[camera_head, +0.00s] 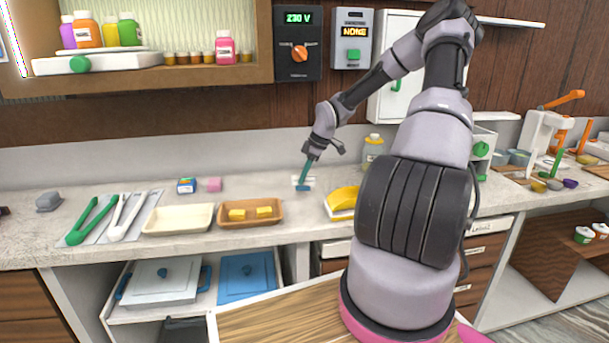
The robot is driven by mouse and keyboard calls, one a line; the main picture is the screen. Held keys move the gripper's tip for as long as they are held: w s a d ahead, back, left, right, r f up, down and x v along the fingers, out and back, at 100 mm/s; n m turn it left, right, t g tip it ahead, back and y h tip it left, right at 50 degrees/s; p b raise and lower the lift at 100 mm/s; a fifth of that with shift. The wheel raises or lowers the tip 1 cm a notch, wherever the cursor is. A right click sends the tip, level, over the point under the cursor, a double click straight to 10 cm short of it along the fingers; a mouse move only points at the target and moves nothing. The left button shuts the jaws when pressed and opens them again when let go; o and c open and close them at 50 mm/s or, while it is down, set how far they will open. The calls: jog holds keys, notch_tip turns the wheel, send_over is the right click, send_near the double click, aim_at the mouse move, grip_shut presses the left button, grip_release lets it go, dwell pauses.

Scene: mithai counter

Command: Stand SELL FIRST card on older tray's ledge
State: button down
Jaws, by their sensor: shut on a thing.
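My gripper (311,157) is above the counter, right of the trays, shut on a slim teal piece (306,173) that points down. The piece widens at its foot, in front of a small white item (297,179); I cannot tell whether it touches this or the counter. I cannot read SELL FIRST on anything, so I cannot tell if the teal piece is the card. A tan-orange tray (264,222) holds yellow sweets (237,214). A cream tray (178,229) beside it on the left looks empty. Neither tray shows a readable age mark, and their ledges are too small to make out.
Green tongs (83,228) and white tongs (121,225) lie left of the trays. A blue box (187,186) and a pink block (214,184) sit behind them. A yellow item (343,199) stands right of my gripper. My arm hides part of the right counter.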

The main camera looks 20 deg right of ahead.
jog(key=s+a+m, duration=0.1)
jog(key=m, duration=0.1)
jog(key=s+a+m+t+h, duration=0.1)
jog(key=m, duration=0.1)
jog(key=s+a+m+h, duration=0.1)
jog(key=s+a+m, duration=0.1)
jog(key=shift+f+m+t, duration=0.25)
jog(key=shift+m+t, duration=0.15)
jog(key=m, duration=0.1)
jog(key=s+a+m, duration=0.1)
jog(key=m+h, duration=0.1)
jog(key=shift+s+a+f+t, duration=0.2)
jog(key=shift+s+a+t, duration=0.05)
jog(key=shift+s+t, duration=0.1)
jog(key=shift+s+a+f+m+h, duration=0.1)
jog(key=shift+s+a+m+h, duration=0.2)
jog(key=shift+m, duration=0.4)
jog(key=shift+s+a+f+m+h, duration=0.1)
jog(key=shift+s+a+m+h, duration=0.2)
jog(key=shift+m, duration=0.4)
jog(key=shift+d, duration=0.1)
jog(key=shift+w, duration=0.1)
